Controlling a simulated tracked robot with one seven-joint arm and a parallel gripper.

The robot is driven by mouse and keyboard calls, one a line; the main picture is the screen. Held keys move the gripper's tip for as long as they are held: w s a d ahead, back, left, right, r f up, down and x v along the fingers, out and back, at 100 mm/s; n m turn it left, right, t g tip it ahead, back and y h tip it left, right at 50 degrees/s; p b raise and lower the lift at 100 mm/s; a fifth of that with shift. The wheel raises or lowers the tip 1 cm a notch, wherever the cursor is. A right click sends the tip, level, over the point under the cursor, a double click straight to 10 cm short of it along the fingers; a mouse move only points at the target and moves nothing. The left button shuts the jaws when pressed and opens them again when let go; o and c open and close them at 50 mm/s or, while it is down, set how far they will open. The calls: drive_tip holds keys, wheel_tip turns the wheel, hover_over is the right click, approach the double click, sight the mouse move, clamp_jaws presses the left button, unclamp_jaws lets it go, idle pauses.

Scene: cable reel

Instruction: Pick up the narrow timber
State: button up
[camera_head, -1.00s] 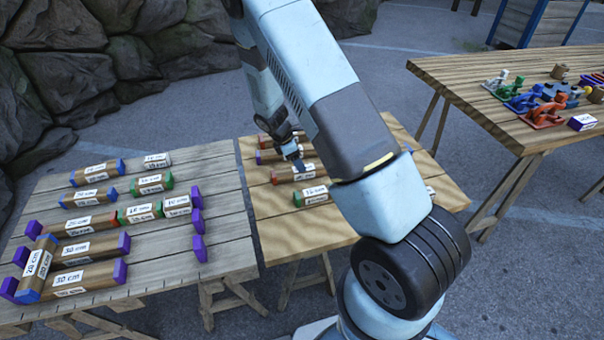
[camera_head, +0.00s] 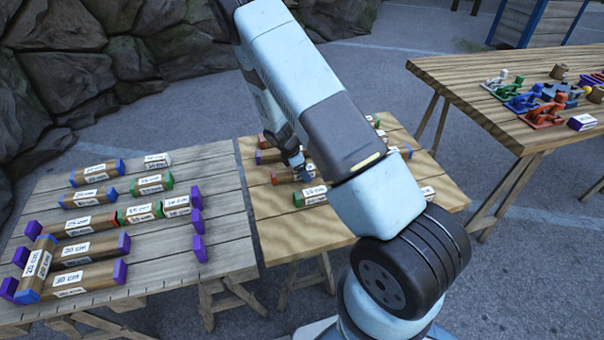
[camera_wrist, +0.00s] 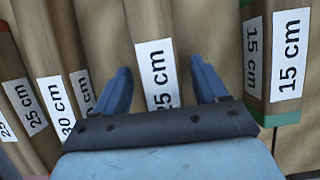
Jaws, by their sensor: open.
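In the wrist view, a timber (camera_wrist: 150,22) with a white label, partly hidden and ending in "5 cm", lies between the two blue fingers of my gripper (camera_wrist: 160,65). The fingers are open, one on each side of it, with visible gaps. I cannot tell how deep they reach beside it. In the head view, my gripper (camera_head: 305,174) is over the middle of the right-hand wooden table (camera_head: 280,238), at a row of timbers. An orange-ended timber (camera_head: 284,177) shows beside it, partly covered by my arm.
A 15 cm timber (camera_wrist: 288,60) lies right of my fingers; timbers labelled 25 cm (camera_wrist: 27,95) and 30 cm (camera_wrist: 55,90) lie left. A green-ended timber (camera_head: 311,196) lies nearer. The left table (camera_head: 215,190) holds several timbers. The right table's front is clear.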

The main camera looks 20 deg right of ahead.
drive_tip(key=c, duration=1.2)
